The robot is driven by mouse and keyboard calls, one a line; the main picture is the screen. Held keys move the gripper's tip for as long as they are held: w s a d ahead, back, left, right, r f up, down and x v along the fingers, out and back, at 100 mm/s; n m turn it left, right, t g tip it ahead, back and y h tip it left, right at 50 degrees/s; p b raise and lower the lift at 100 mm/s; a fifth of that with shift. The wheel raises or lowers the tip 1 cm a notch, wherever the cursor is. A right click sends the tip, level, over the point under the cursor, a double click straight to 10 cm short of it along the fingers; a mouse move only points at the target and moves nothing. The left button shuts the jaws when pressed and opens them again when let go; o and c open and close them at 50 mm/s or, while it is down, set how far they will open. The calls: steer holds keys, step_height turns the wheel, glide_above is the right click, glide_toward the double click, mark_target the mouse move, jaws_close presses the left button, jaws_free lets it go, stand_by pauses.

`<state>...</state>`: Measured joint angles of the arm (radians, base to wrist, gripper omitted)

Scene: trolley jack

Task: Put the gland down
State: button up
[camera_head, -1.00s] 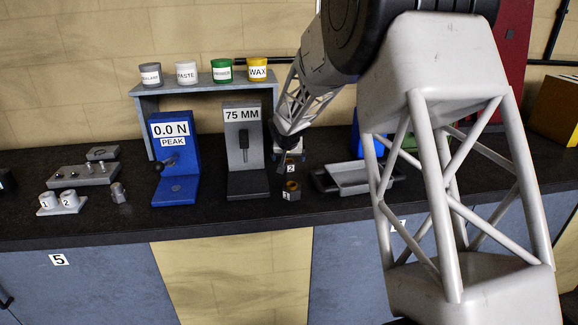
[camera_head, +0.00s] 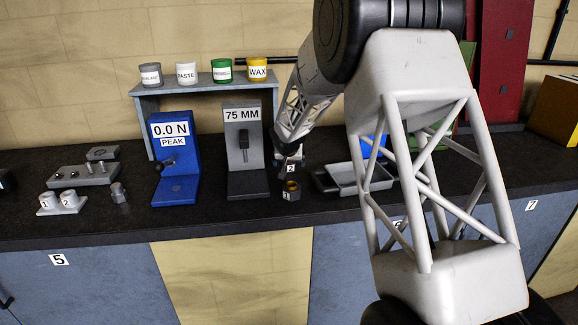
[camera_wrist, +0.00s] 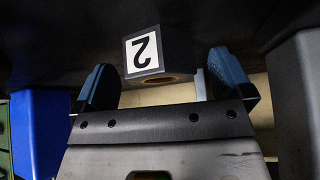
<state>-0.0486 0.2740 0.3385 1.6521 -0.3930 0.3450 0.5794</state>
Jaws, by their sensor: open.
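I cannot tell for sure which piece is the gland.
A grey 75 MM stand (camera_head: 247,185) is close on the left, with a blue peak-force stand (camera_head: 180,190) beyond it. A grey tray (camera_head: 345,186) lies close on the right. A shelf (camera_head: 205,88) with several tins stands behind. Bare bench lies in front.

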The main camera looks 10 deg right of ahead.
steer(key=shift+w+f, duration=0.15)
steer(key=shift+f, duration=0.15)
stand_by(0.4)
steer(key=shift+r, duration=0.1)
steer(key=c, duration=1.5)
steer(key=shift+o, duration=0.2)
steer(key=shift+r, duration=0.1)
step_height(320, 180, up, 10)
steer(key=s+d+n+y, duration=0.1)
steer(key=s+d+n, duration=0.1)
steer(key=s, duration=0.6)
stand_by(0.3)
